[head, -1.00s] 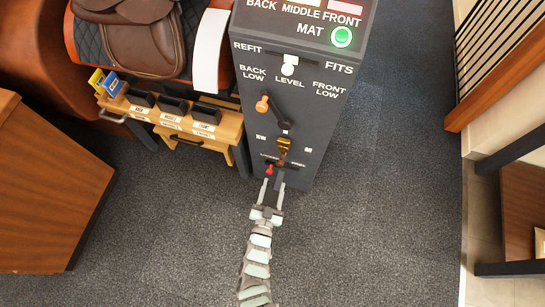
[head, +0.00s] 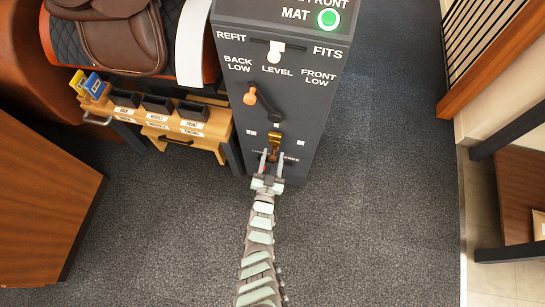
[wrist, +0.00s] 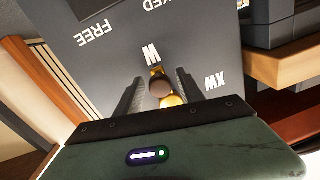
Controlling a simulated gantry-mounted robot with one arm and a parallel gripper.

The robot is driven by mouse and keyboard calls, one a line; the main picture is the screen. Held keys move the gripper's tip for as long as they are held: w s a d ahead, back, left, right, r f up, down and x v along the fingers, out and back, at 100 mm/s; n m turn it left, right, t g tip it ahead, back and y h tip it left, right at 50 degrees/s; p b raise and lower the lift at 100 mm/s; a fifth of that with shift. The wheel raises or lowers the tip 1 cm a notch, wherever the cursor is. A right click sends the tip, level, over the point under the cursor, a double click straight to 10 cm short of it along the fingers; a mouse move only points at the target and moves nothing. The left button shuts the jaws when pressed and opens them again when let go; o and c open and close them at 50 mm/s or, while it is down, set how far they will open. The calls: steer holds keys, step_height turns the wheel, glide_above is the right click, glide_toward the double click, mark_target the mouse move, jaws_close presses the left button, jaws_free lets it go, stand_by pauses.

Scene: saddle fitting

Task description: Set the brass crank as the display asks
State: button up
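The brass crank (head: 274,140) is on the low front of the dark grey panel (head: 262,107), between two small width labels. In the wrist view the brass crank (wrist: 160,88), with a dark round end, is between the fingers. My gripper (head: 273,155) reaches up to it from below. In the wrist view my gripper (wrist: 160,92) is open, one finger on each side of the crank, with narrow gaps seeming to show. The display at the panel's top is mostly cut off; "MAT" with a lit green button (head: 328,19) shows.
An orange-knobbed lever (head: 250,98) sits above the crank. A white slider (head: 274,56) is below REFIT/FITS. The LOCKED/FREE slot below the crank is largely hidden by my gripper. A wooden bench (head: 213,140) with labelled black bins stands left. Carpet is clear at right.

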jaws_close()
stand_by(1.2)
